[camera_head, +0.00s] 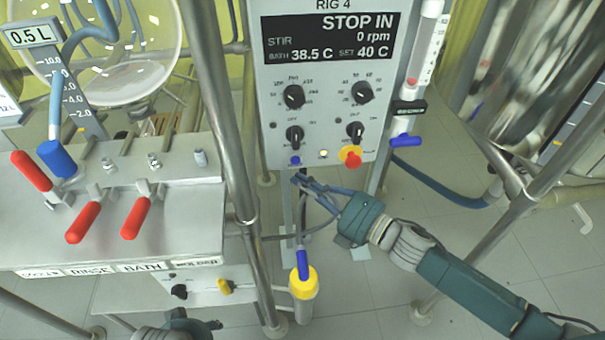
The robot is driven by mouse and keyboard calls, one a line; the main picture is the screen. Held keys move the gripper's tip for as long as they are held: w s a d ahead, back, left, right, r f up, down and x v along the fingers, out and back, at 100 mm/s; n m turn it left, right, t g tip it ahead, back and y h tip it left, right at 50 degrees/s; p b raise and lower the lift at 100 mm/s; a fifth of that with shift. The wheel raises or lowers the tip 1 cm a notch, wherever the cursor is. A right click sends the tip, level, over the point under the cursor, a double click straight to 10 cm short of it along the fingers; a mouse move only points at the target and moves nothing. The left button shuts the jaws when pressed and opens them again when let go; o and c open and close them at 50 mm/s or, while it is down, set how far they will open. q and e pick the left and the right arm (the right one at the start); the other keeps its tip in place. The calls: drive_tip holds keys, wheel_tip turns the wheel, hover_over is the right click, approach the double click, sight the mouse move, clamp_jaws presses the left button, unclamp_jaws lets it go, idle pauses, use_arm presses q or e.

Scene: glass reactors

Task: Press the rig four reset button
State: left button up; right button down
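The RIG 4 control panel (262,110) stands upright at top centre, its display (328,40) reading STOP IN, 0 rpm. Along its lower edge are a small blue button (295,160), a small lit pale button (323,154) and a red mushroom knob on a yellow base (350,158). Their labels are too small to read. My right gripper (299,180) reaches in from the lower right. Its fingertips lie close together just below the blue button in the picture, with nothing visible between them; contact is not visible. My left gripper (190,322) shows only partly at the bottom edge.
A steel post (222,110) stands left of the panel. Left of it is a valve box (120,215) with red handles (83,222). A yellow-capped cylinder (303,285) with a blue top stands below the panel. A tube with a blue valve (406,141) is right of the panel.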

sight(295, 160)
use_arm(q)
drive_tip(key=shift+v, duration=0.8)
use_arm(e)
drive_tip(key=shift+w, duration=1.45)
use_arm(q)
drive_tip(key=shift+w, duration=0.1)
